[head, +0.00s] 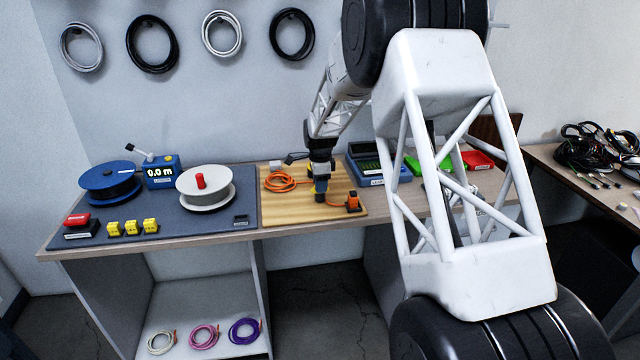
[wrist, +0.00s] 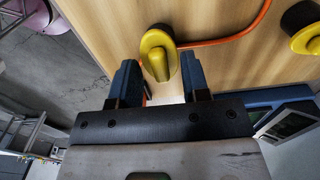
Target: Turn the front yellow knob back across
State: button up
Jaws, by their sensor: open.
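A yellow knob (wrist: 157,62) on the wooden board (wrist: 105,25) is between my gripper's two blue-grey fingertips (wrist: 160,82) in the wrist view. It is the knob closer to the board's front edge, and its raised grip runs roughly along the fingers. The fingers are open with a gap on each side of it; contact is not visible. A second yellow knob (wrist: 308,38) on a dark base is at the right edge of the wrist view. In the head view my gripper (head: 320,196) points down over the board (head: 285,215), mostly hiding the front knob.
An orange cable (wrist: 228,37) runs across the board from beside the front knob. An orange-black connector (head: 353,201) is at the board's right front, and a coiled orange cable (head: 279,181) at its left. A blue case (head: 378,166) stands behind right; a grey mat (head: 190,225) adjoins left.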

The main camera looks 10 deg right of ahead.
jog(key=shift+r, duration=3.9)
